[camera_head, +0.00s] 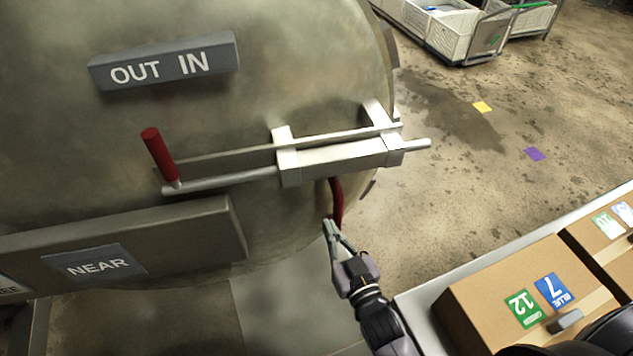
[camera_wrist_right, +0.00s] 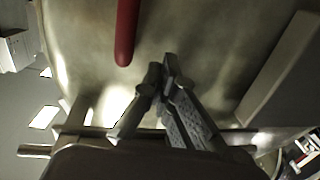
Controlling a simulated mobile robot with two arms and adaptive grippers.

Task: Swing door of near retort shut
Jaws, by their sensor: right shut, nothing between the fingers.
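The near retort's door (camera_head: 215,115) fills the left of the head view, a large domed metal face with a NEAR plate (camera_head: 95,262). A bolt latch with a red-gripped lever (camera_head: 160,155) runs across it to the right. A dark red handle (camera_head: 337,200) hangs below the latch near the door's right edge; a red bar also shows in the right wrist view (camera_wrist_right: 126,35). My right gripper (camera_head: 329,226) is shut and empty, close to the lower end of the dark red handle. In the wrist view its fingertips (camera_wrist_right: 165,75) face the door surface. My left gripper is not in view.
A table with cardboard boxes (camera_head: 480,285) stands at the lower right, close to my right arm. White crates on a cart (camera_head: 450,30) stand at the top right. The stained floor (camera_head: 460,190) between them is open, with a yellow and a purple marker.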

